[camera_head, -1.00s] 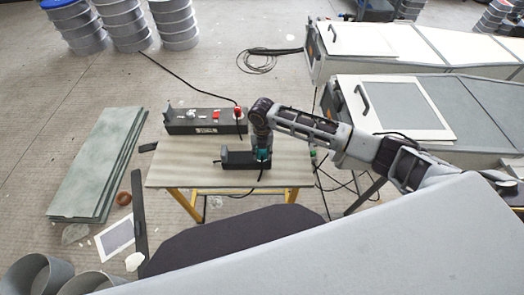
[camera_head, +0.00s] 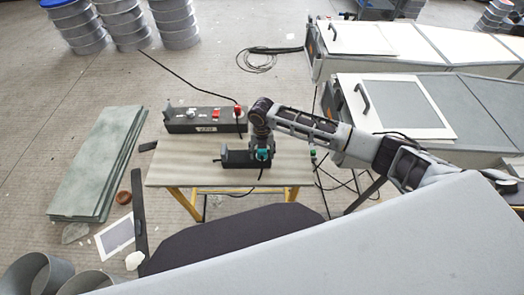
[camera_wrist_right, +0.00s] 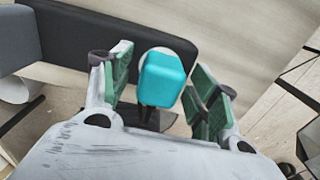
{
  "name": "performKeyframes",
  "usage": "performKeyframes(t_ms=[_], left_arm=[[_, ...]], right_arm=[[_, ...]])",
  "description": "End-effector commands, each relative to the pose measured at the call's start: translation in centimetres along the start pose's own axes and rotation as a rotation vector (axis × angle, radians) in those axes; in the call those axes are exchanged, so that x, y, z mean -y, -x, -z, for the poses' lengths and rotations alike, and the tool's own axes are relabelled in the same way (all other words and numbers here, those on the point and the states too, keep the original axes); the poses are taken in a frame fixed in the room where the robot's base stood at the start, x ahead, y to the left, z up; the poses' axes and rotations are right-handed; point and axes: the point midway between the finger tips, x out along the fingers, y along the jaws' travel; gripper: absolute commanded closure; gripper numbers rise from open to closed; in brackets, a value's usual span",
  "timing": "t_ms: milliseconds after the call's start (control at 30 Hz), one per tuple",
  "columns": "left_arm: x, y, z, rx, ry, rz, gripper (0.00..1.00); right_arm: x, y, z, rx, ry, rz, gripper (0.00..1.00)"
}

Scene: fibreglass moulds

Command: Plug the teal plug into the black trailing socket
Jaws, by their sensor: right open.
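The teal plug (camera_head: 263,154) is at the right end of a black holder (camera_head: 238,160) on the small table. It also shows in the right wrist view (camera_wrist_right: 165,78), between the green pads of my right gripper. My right gripper (camera_head: 262,146), also in the wrist view (camera_wrist_right: 162,72), is open around the plug, with a gap visible on each side. The plug's pins are hidden. A long black socket box (camera_head: 195,127), seemingly the trailing socket, lies beyond the holder toward the table's far edge, with a red plug (camera_head: 238,112) at its right end. My left gripper is out of view.
The table (camera_head: 165,172) has bare top at its left. A dark cable runs from the plug over the front edge. Green sheets (camera_head: 95,165) lie on the floor at left. Pale moulds (camera_head: 405,105) stand at right. Drums (camera_head: 125,25) stand at the back left.

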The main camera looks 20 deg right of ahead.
Motion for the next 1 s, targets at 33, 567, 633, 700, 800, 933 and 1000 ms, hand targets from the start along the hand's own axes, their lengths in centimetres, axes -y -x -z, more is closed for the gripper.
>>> performKeyframes(t_ms=[33, 567, 633, 700, 800, 933, 1000], left_arm=[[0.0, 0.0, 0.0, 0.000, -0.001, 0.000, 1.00], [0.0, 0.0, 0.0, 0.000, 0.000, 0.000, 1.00], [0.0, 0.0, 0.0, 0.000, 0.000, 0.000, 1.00], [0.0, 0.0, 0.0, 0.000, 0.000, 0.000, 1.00], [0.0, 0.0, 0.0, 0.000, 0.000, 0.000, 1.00], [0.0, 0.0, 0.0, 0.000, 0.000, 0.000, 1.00], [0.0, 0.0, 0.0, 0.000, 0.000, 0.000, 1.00]], right_arm=[[0.0, 0.0, 0.0, 0.000, 0.000, 0.000, 0.40], [0.0, 3.8, -0.1, 0.003, 0.000, -0.001, 0.40], [0.0, 4.8, -0.1, 0.002, 0.000, -0.001, 0.40], [0.0, 5.8, -0.1, 0.002, 0.001, -0.001, 0.40], [0.0, 7.4, -0.1, 0.003, 0.000, -0.002, 0.40], [0.0, 9.2, -0.1, 0.002, 0.000, 0.000, 0.40], [0.0, 10.1, -0.1, 0.002, 0.000, 0.000, 0.40]])
